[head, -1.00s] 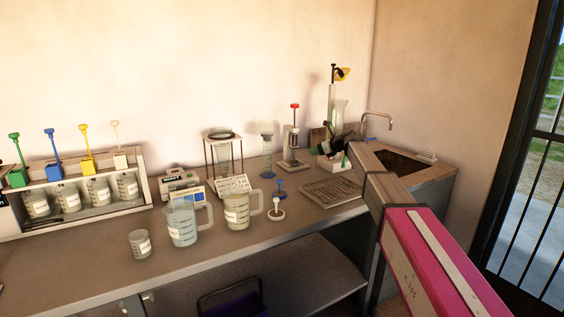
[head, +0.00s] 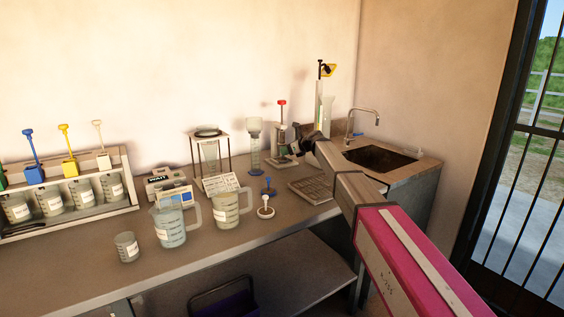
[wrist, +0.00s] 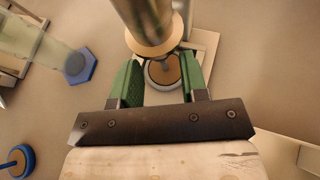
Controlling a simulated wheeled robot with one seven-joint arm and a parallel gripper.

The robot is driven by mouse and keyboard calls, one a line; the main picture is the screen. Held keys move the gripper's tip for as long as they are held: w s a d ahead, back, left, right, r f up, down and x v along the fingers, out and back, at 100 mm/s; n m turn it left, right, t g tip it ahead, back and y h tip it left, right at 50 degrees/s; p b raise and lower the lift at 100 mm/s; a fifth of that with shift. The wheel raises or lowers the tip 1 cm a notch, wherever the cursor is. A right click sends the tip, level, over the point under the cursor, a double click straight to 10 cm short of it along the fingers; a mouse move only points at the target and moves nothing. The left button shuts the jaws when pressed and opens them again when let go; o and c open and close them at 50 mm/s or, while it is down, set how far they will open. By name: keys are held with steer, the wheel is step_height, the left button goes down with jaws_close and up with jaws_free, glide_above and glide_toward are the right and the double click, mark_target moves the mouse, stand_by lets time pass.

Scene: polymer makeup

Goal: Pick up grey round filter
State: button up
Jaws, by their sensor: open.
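In the head view my gripper (head: 299,133) is beside the red-topped press (head: 282,125). The filter cannot be made out there.
A clear cylinder with a blue hexagonal foot (wrist: 78,66) stands left of the press. The sink (head: 380,158) is at right.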

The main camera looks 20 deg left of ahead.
steer(key=shift+x, duration=0.95)
jaws_close()
steer(key=shift+d, duration=0.1)
